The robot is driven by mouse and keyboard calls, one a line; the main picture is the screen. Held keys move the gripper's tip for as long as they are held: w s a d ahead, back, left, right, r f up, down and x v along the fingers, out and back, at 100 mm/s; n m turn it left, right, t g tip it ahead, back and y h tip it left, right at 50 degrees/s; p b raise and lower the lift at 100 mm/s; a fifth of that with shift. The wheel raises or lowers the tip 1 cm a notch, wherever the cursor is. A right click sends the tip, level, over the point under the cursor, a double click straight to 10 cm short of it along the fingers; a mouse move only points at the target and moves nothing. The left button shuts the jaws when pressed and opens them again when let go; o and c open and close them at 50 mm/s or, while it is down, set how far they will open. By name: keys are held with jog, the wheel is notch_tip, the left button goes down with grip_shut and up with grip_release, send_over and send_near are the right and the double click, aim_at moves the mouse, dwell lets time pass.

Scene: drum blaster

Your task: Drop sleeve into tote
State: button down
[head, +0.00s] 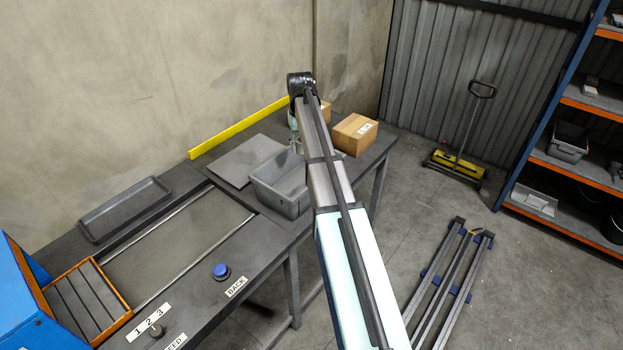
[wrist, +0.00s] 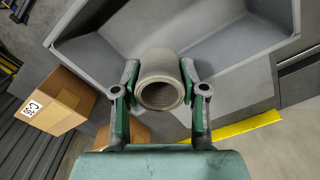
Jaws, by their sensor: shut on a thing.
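The sleeve (wrist: 160,63) is a short grey-tan hollow cylinder with a ringed, threaded-looking bore facing the wrist camera. My gripper (wrist: 160,84) is shut on it, with a green-padded finger against each side. In the wrist view the sleeve shows in front of the grey tote (wrist: 78,74), over its open interior. I cannot tell its height above the tote floor. In the head view the tote (head: 284,201) stands on the bench, and my arm hides part of its right side. The sleeve is hidden there.
Cardboard boxes stand beyond the tote; the nearest is a labelled box (head: 354,134). A flat grey plate (head: 246,160) lies left of the tote. A yellow strip (head: 238,127) runs along the bench's back edge. A shallow grey tray (head: 124,207) and a blue button (head: 221,271) are nearer.

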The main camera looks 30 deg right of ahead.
jog(key=shift+a+f+b, duration=0.15)
jog(key=shift+f+b, duration=0.15)
jog(key=shift+f, duration=0.25)
notch_tip(320, 180, down, 5)
jog(key=b, duration=0.2)
jog(key=shift+r+b, duration=0.15)
jog(key=shift+b, duration=0.2)
jog(key=c, duration=0.5)
grip_release()
jog(key=shift+c, duration=0.2)
notch_tip(320, 180, up, 12)
jog(key=shift+r, duration=0.1)
